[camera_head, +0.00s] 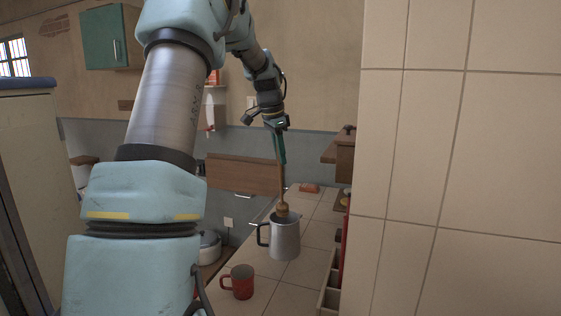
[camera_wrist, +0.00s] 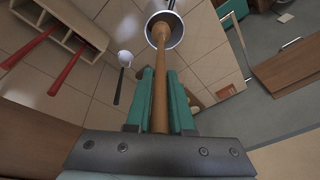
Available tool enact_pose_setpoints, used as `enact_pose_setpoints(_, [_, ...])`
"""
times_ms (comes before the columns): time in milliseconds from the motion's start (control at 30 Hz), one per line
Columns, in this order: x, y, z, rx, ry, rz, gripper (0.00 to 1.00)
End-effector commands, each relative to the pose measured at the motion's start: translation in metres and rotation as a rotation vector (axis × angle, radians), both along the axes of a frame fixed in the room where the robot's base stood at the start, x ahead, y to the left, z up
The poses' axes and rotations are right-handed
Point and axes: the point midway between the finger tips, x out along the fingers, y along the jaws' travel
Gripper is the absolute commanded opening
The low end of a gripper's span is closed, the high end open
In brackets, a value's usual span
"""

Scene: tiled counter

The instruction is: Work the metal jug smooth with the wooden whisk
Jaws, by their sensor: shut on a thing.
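The metal jug (camera_head: 284,240) stands upright on the tiled counter, its black handle to the left. It also shows at the top of the wrist view (camera_wrist: 179,27). My gripper (camera_head: 280,158) is above the jug, shut on the handle of the wooden whisk (camera_head: 281,180). In the wrist view the whisk (camera_wrist: 159,70) runs between the green fingers of my gripper (camera_wrist: 160,75) up to the jug. The whisk points down, with its rounded head at the jug's mouth. How far the head sits inside is partly hidden by the rim.
A red mug (camera_head: 238,282) stands on the counter in front of the jug. A white pot (camera_head: 208,247) is at the left. A wooden rack with red-handled things (camera_wrist: 62,30) and a black-handled ladle (camera_wrist: 122,75) lie beside the jug. A tiled wall (camera_head: 460,160) closes the right.

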Motion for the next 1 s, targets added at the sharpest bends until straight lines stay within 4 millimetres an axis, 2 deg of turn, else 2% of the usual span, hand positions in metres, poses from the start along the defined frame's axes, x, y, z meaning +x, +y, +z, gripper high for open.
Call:
enact_pose_setpoints(633, [0.000,0.000,0.006,0.000,-0.001,0.000,0.00])
enact_pose_setpoints(1000, [0.000,0.000,0.038,0.000,-0.002,0.000,0.00])
